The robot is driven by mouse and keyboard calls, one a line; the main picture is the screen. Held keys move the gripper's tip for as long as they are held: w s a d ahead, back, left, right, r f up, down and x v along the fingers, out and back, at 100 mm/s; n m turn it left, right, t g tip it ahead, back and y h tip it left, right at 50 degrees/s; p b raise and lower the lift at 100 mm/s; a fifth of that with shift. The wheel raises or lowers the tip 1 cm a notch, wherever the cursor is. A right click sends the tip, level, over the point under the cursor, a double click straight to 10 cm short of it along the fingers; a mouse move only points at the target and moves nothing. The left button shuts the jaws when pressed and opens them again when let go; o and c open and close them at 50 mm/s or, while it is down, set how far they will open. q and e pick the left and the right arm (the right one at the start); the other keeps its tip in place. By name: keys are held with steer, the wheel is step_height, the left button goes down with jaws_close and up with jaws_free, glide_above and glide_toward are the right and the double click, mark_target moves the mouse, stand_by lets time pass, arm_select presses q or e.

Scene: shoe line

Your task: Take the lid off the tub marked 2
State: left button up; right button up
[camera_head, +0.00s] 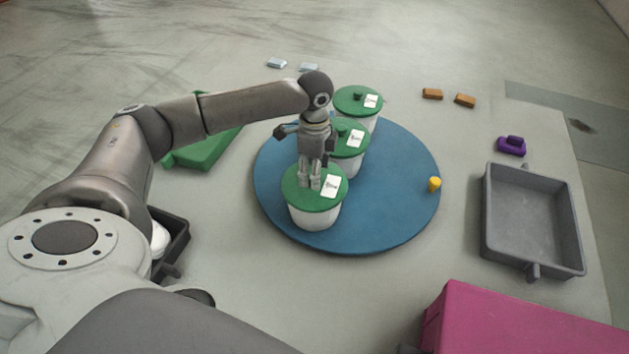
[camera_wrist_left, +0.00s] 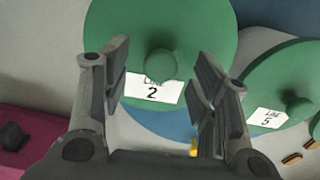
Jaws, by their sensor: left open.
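The tub marked 2 (camera_head: 313,217) is white and stands upright at the front of the blue round mat. Its green lid (camera_head: 297,197) is on and has a white label. In the left wrist view the lid (camera_wrist_left: 200,30) shows its round knob (camera_wrist_left: 160,64) and a label (camera_wrist_left: 152,90) reading 2. My left gripper (camera_head: 310,184) points down over this lid. Its jaws (camera_wrist_left: 162,65) are open, one on either side of the knob; I cannot tell whether they touch it. My right gripper is out of view.
A tub marked 5 (camera_wrist_left: 285,85) stands close behind, with a third lidded tub (camera_head: 352,101) farther back. A yellow peg (camera_head: 434,184) is on the blue mat (camera_head: 390,205). A grey tray (camera_head: 530,220) and magenta box (camera_head: 510,325) are at right; a green tray (camera_head: 205,150) is at left.

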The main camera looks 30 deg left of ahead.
arm_select(q)
step_height(320, 180, down, 2)
steer(key=shift+f, duration=0.15)
steer(key=c, duration=1.2)
